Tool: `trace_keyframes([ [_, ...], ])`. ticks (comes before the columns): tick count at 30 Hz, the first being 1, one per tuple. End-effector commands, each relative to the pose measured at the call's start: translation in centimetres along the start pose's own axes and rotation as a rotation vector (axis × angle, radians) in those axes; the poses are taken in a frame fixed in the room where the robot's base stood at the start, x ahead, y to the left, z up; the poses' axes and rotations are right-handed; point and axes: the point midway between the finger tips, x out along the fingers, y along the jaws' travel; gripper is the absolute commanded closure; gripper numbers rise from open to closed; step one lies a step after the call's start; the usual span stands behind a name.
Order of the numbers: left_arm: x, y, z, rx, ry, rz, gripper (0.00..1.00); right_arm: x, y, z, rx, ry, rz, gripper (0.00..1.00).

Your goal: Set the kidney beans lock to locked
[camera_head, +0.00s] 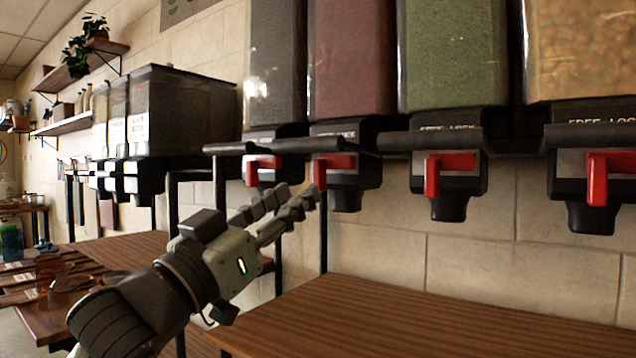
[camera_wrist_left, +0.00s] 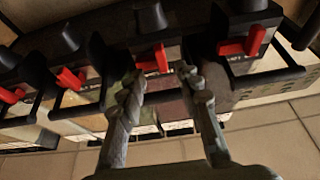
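The kidney beans dispenser (camera_head: 352,60) is the clear bin of dark red beans, second from the left in the head view. Its red lock lever (camera_head: 319,172) has its handle hanging down at the left of the black outlet, partly behind my fingertips. My left gripper (camera_head: 300,192) is open and empty, with its fingertips just below and in front of this lever. In the left wrist view, which looks upside down, the lever (camera_wrist_left: 155,60) shows between the open fingertips (camera_wrist_left: 160,72). I cannot tell whether they touch it. My right gripper is not in view.
Dispensers with black contents (camera_head: 276,60), green contents (camera_head: 452,55) and pale yellow beans (camera_head: 585,50) flank it, each with a red lever. A dark horizontal bar (camera_head: 455,138) runs across their fronts. A wooden counter (camera_head: 420,315) below is bare.

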Motion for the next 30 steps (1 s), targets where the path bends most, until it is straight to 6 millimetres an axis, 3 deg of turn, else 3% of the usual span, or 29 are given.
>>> trace_keyframes([
  [9, 5.0, 0.0, -0.1, 0.0, -0.001, -0.001, 0.66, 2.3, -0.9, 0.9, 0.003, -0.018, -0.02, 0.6],
  [21, 6.1, -0.1, 0.1, 0.001, -0.002, -0.002, 0.66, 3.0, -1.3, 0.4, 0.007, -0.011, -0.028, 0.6],
  [30, 6.0, -0.1, 0.1, 0.001, -0.002, -0.002, 1.0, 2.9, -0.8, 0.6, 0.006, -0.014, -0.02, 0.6],
])
